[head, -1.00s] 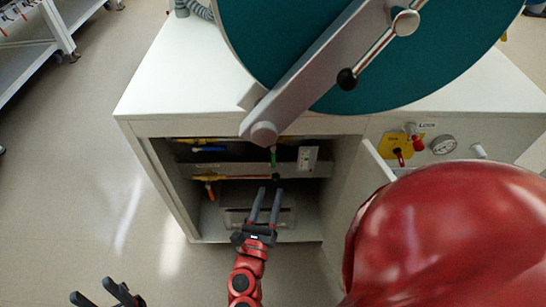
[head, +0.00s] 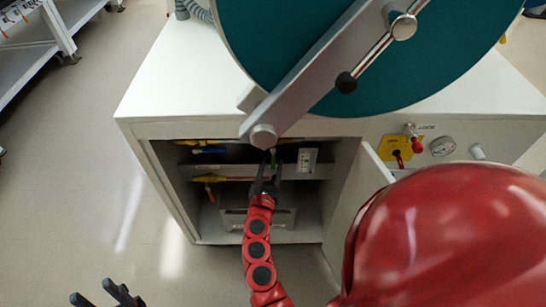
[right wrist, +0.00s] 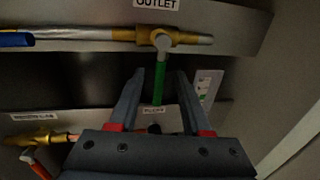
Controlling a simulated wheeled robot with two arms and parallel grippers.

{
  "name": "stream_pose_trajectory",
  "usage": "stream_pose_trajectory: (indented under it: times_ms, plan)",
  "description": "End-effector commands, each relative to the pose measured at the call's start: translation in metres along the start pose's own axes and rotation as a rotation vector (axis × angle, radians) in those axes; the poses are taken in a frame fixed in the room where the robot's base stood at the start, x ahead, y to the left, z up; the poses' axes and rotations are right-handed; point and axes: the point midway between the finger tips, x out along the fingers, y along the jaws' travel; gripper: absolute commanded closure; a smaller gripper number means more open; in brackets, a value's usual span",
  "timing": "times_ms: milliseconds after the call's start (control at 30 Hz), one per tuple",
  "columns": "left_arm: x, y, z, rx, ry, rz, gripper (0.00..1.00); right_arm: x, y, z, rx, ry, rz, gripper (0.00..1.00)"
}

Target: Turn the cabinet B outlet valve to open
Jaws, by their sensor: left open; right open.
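In the right wrist view a pipe carries a brass valve (right wrist: 160,38) under a label reading OUTLET (right wrist: 156,3). Its green handle (right wrist: 159,84) hangs down, across the pipe's line. My left gripper (head: 106,293) is open and empty at the bottom left, outside the cabinet.
A lower pipe has an orange-handled valve (right wrist: 38,166); a blue handle (right wrist: 15,40) sits on the upper pipe at left. A white plate (right wrist: 207,86) is right of the gripper. The open cabinet door (head: 372,170) stands at right. The floor at left is clear.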

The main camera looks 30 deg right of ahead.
Motion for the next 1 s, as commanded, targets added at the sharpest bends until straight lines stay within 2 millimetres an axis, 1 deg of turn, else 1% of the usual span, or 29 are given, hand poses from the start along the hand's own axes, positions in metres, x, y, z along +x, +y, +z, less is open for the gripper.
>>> stream_pose_trajectory:
  times_ms: [33, 100, 200, 333, 567, 600, 833, 1000]
  plan:
    - [0.002, 0.000, 0.000, 0.000, 0.000, 0.000, 0.50, 0.009, -0.001, 0.001, -0.002, 0.000, -0.003, 0.52]
    - [0.002, 0.000, 0.000, 0.000, 0.000, 0.000, 0.50, 0.018, 0.000, 0.000, -0.001, 0.001, -0.001, 0.52]
    - [0.003, 0.000, -0.001, 0.000, 0.000, 0.000, 0.50, 0.026, 0.000, 0.000, -0.001, 0.000, 0.000, 0.52]
    - [0.003, 0.000, -0.001, 0.000, 0.000, 0.000, 0.50, 0.031, 0.000, 0.000, -0.001, 0.000, 0.001, 0.52]
    - [0.003, 0.000, -0.001, 0.000, 0.000, 0.000, 0.50, 0.031, 0.000, -0.001, -0.002, 0.001, 0.001, 0.52]
    - [0.003, 0.000, -0.001, 0.000, 0.000, 0.000, 0.50, 0.031, 0.000, -0.001, -0.002, 0.001, 0.001, 0.59]
    - [0.003, 0.000, -0.001, 0.000, 0.000, 0.000, 0.50, 0.030, 0.000, -0.001, -0.002, 0.001, 0.001, 1.00]
    - [0.003, 0.000, -0.001, 0.000, 0.000, 0.000, 0.50, 0.030, 0.000, -0.001, -0.002, 0.001, 0.001, 1.00]
